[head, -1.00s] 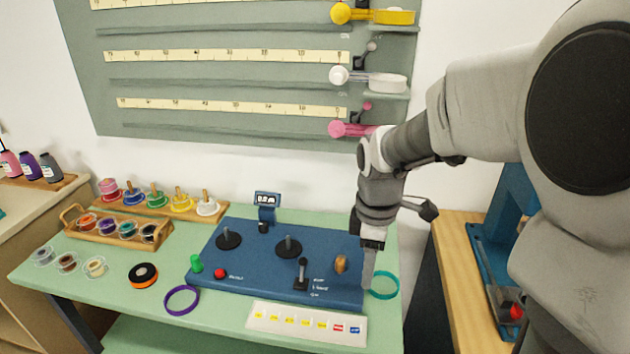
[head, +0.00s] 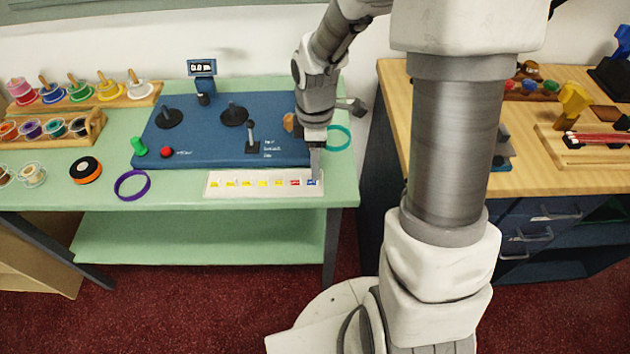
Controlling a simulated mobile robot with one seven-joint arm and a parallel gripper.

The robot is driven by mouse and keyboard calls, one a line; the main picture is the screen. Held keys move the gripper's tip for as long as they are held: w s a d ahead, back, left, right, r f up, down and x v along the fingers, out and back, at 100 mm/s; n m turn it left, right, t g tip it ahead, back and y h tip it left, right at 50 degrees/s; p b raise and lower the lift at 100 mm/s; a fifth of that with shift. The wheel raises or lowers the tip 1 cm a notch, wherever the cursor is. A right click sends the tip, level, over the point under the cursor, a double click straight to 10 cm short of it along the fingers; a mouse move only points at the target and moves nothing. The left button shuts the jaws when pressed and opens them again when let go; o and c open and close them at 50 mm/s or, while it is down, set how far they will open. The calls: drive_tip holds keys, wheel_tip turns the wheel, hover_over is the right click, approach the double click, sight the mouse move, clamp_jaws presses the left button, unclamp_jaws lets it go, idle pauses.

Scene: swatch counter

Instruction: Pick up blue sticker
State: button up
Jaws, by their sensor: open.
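A white sticker strip (head: 238,192) lies along the front of the green table, with several yellow stickers, a red sticker (head: 295,183) and a blue sticker (head: 311,183) at its right end. My gripper (head: 316,178) points down at the blue sticker, with its fingertips over or right beside it. The tips partly cover the sticker's right side, and I cannot tell whether they touch it. The gripper is open, and I see nothing held in it.
A blue panel (head: 205,155) with dark knobs and a lever stands right behind the strip. A teal ring (head: 349,138) lies to its right, a purple ring (head: 120,192) to the left. A wooden counter (head: 410,130) stands across a gap at the right.

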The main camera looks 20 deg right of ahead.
wheel_tip(320, 180, down, 5)
drive_tip(key=shift+d+r+b, duration=0.1)
drive_tip(key=shift+d+b, duration=0.05)
drive_tip(key=shift+b, duration=0.45)
clamp_jaws()
